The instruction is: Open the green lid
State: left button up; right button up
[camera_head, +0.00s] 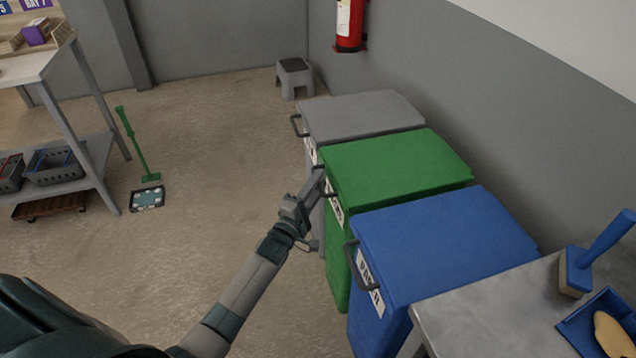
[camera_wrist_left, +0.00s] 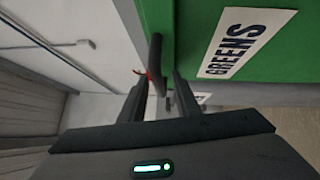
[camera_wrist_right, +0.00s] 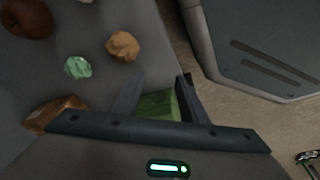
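The green lid (camera_head: 395,160) lies flat and shut on the green bin (camera_head: 337,262), the middle one of three bins. Its dark handle (camera_head: 330,188) sticks out at the front left edge and also shows in the left wrist view (camera_wrist_left: 155,50). My left gripper (camera_head: 319,184) is at this handle. In the left wrist view its fingers (camera_wrist_left: 162,82) stand apart, with the handle bar between them, closer to the left finger. My right gripper (camera_wrist_right: 160,85) shows only in its wrist view. Its fingers are apart, with a green piece (camera_wrist_right: 158,106) seen between them; contact is unclear.
A grey-lidded bin (camera_head: 360,117) stands behind the green one, a blue-lidded bin (camera_head: 440,240) in front. A metal table (camera_head: 480,310) with a blue brush (camera_head: 600,250) is at the lower right. Several loose scraps (camera_wrist_right: 122,46) lie below my right gripper. Open floor lies left.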

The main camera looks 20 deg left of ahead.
pick_arm(q)
jog(key=shift+w+r, duration=0.1)
jog(key=shift+w, duration=0.15)
pick_arm(e)
jog(key=shift+w+r, duration=0.1)
pick_arm(q)
jog(key=shift+c, duration=0.5)
jog(key=c, duration=0.6)
grip_shut()
pick_arm(e)
jog(key=shift+s, duration=0.4)
pick_arm(q)
jog(key=shift+r, duration=0.15)
pick_arm(e)
jog(key=shift+r, duration=0.1)
